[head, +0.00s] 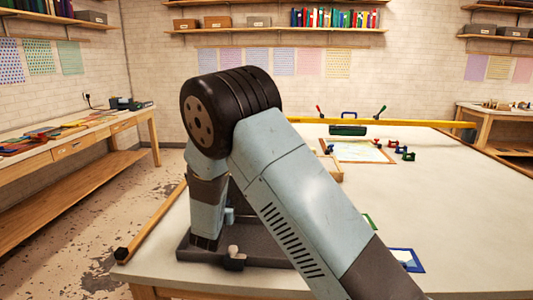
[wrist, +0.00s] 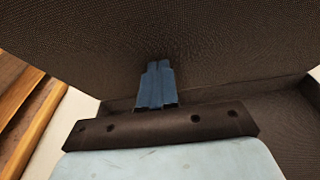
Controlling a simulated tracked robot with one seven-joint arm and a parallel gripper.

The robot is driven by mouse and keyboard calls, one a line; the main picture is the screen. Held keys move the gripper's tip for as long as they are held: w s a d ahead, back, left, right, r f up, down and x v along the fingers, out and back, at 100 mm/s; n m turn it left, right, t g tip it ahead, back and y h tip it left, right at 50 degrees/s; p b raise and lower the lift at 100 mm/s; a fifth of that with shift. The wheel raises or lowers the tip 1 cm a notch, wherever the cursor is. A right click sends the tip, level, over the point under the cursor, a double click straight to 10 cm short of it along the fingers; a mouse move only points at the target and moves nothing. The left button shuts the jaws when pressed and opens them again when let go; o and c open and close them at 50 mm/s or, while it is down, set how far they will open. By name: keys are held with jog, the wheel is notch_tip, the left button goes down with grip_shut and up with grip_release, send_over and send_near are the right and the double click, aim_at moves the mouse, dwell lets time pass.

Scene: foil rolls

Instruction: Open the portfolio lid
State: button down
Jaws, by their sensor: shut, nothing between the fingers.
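The portfolio (head: 262,250) is a dark grey, flat case on the near left of the table in the head view, largely hidden behind my arm. In the wrist view its dark woven lid (wrist: 220,45) fills the upper part as a broad panel. The lid seems to stand raised from the dark case body (wrist: 285,125), which shows at the right; its exact angle I cannot tell. My gripper (wrist: 158,66) has its blue fingers together, empty, in front of the lid's surface. Whether the fingertips touch the lid is unclear.
A long yellow bar (head: 390,123) lies across the back of the table (head: 450,200). A blue-framed piece (head: 407,260) lies at the right of my arm. Small clamps (head: 405,153) and a framed sheet (head: 358,150) sit farther back. The table's right side is mostly clear.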

jog(key=shift+w+d, duration=0.2)
jog(key=shift+w, duration=1.9)
jog(key=s+a+r, duration=0.1)
jog(key=s+r, duration=0.2)
jog(key=s, duration=1.3)
jog(key=shift+a, duration=0.2)
jog(key=d+r+m+g+h, duration=0.35)
jog(key=d+r+m, duration=0.2)
jog(key=d, duration=0.65)
jog(key=d+r+m+g+h, duration=0.4)
jog(key=d+m, duration=0.3)
jog(key=d, duration=0.4)
jog(key=s+d+r+m+g+y, duration=0.2)
jog(key=s+d+r+m+g, duration=0.3)
jog(key=s+d+m, duration=0.7)
jog(key=s+d+r+m+t+y, duration=0.1)
jog(key=s+d+r+m+y, duration=0.1)
jog(key=s+m, duration=0.3)
jog(key=s+d+r+m+t+y, duration=0.1)
jog(key=s+r+m+y, duration=0.3)
jog(key=s, duration=0.6)
jog(key=shift+d+r+m+y, duration=0.45)
jog(key=shift+d+m, duration=0.15)
jog(key=shift+m, duration=0.15)
